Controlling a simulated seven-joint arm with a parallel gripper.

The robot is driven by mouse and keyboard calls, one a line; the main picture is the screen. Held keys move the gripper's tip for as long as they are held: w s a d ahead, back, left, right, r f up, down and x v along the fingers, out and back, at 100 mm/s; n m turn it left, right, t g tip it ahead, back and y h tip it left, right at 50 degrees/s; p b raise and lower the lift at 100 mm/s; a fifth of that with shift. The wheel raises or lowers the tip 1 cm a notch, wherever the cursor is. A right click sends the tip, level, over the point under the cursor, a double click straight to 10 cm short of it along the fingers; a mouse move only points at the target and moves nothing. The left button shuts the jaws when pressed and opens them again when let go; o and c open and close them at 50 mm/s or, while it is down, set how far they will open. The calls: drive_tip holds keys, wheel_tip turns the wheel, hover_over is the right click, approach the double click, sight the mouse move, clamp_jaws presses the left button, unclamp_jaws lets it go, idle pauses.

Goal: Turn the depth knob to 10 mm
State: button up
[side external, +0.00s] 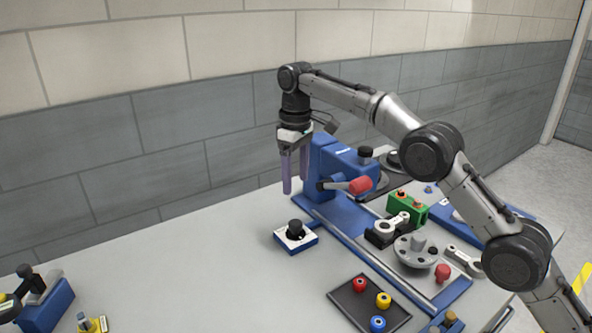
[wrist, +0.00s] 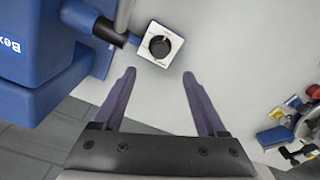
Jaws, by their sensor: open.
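The depth knob (side external: 295,228) is a black round knob on a small box with a white top plate and blue sides (side external: 298,243), standing on the table left of the blue fixture. In the wrist view the knob (wrist: 159,46) shows from above, ahead of the fingertips, with a light pointer mark on it. The scale marks are too small to read. My gripper (side external: 294,190) points down above the table, higher than the knob and apart from it. In the wrist view its two purple fingers (wrist: 158,74) are spread and empty.
A blue machine (side external: 335,165) with a red-ended lever (side external: 358,186) stands close to the right of my gripper. A dark tray (side external: 346,308) with red, yellow and blue parts lies in front. A blue tool (side external: 45,300) sits at far left. The table between is clear.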

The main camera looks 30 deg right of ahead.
drive_tip(key=shift+r, duration=0.85)
